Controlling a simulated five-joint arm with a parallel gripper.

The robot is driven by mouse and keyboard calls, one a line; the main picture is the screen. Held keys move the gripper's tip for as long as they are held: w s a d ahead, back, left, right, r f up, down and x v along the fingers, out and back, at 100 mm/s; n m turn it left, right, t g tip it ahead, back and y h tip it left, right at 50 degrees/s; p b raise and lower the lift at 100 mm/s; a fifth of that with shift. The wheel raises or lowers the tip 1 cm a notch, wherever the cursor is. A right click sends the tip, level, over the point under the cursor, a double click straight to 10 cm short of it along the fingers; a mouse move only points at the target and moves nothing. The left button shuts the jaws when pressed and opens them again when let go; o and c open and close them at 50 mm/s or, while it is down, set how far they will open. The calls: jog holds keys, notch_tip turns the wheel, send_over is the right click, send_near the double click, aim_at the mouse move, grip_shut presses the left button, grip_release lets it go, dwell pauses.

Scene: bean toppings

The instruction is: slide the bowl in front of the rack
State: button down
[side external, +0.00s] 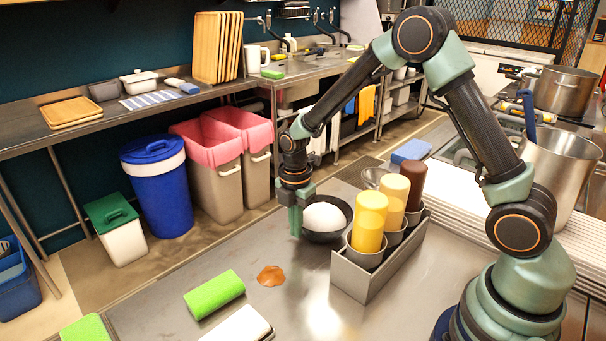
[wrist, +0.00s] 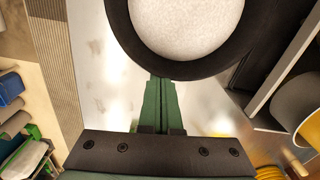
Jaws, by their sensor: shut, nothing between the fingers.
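A dark bowl (side external: 322,237) with white contents stands on the steel counter, beside the left end of the grey rack (side external: 366,284). The rack holds yellow, tan and brown bottles. In the wrist view the dark rim of the bowl (wrist: 119,28) fills the top, with the white contents inside it. My gripper (side external: 296,222) is shut and points down at the left side of the bowl, with nothing between its fingers. In the wrist view the green fingers (wrist: 158,92) reach the bowl's near outer edge; I cannot tell whether they touch it.
A green block (side external: 214,294), an orange-brown spill (side external: 271,276) and a white item (side external: 238,325) lie on the counter in front. A clear glass bowl (side external: 373,177) stands behind the rack. The counter left of the rack's front is mostly bare.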

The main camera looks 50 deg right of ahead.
jog(key=shift+d, duration=0.3)
jog(key=a, duration=0.4)
jog(key=shift+s, duration=0.25)
jog(key=s+d+r+m+t, duration=0.1)
jog(key=s+r+m, duration=0.25)
jog(key=r, duration=0.55)
jog(key=s+d+r+m+t, duration=0.15)
jog(key=r+m, duration=0.25)
jog(key=r, duration=0.5)
jog(key=shift+s+d+r+m+t, duration=0.4)
jog(key=shift+s+r+m+t, duration=0.15)
jog(key=shift+s+m, duration=1.2)
jog(key=shift+s+d+r+m+t, duration=0.45)
jog(key=shift+s+m, duration=0.75)
jog(key=shift+m, duration=1)
jog(key=shift+s+d+r+m+t, duration=0.35)
jog(key=shift+s+r+m+t, duration=0.25)
jog(key=shift+s+m, duration=1.15)
